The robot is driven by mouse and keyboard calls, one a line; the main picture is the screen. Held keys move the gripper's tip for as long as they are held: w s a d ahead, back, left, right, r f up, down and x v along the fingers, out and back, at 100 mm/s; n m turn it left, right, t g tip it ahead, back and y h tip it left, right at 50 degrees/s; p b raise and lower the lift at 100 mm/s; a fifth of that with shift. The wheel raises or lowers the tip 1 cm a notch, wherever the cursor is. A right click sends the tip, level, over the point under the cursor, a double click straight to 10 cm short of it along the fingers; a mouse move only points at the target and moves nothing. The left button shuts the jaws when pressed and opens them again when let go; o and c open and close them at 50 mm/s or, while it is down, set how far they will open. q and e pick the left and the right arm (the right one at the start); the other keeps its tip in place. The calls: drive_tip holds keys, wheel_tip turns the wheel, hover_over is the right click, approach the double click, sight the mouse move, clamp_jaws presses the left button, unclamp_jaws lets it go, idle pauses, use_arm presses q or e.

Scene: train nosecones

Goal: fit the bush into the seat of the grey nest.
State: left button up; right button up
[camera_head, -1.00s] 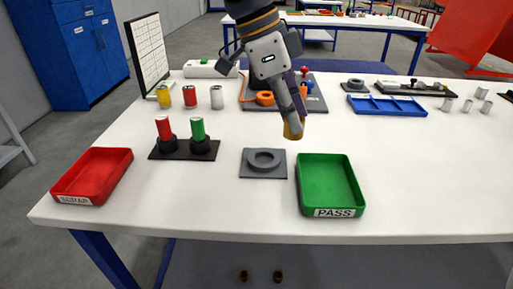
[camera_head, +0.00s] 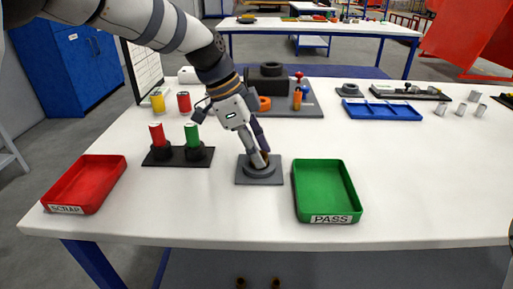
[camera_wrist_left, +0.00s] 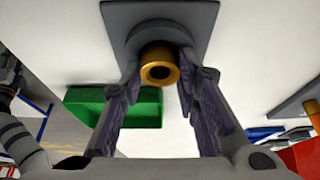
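The grey nest (camera_head: 243,178) is a square plate with a raised round seat, left of the green PASS tray. It also shows at the top of the left wrist view (camera_wrist_left: 205,14). The brass bush (camera_wrist_left: 160,66) is a short hollow cylinder between the fingertips of my left gripper (camera_wrist_left: 159,78), which touch its two sides. In the head view my left gripper (camera_head: 262,160) is tilted over the nest, with the bush (camera_head: 265,156) at the seat, mostly hidden by the fingers. How deep the bush sits cannot be told. My right gripper is not in view.
The green PASS tray (camera_head: 327,217) stands close right of the nest. A black stand (camera_head: 178,160) with a red and a green cylinder is to the left, beyond it the red SCRAP tray (camera_head: 63,209). A blue tray (camera_head: 382,111) lies farther back.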

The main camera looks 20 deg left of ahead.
use_arm(q)
drive_tip(key=o, duration=0.3)
drive_tip(key=shift+r, duration=0.3)
drive_tip(key=v, duration=1.1)
drive_tip(key=shift+a+r, duration=0.15)
drive_tip(key=shift+r, duration=0.2)
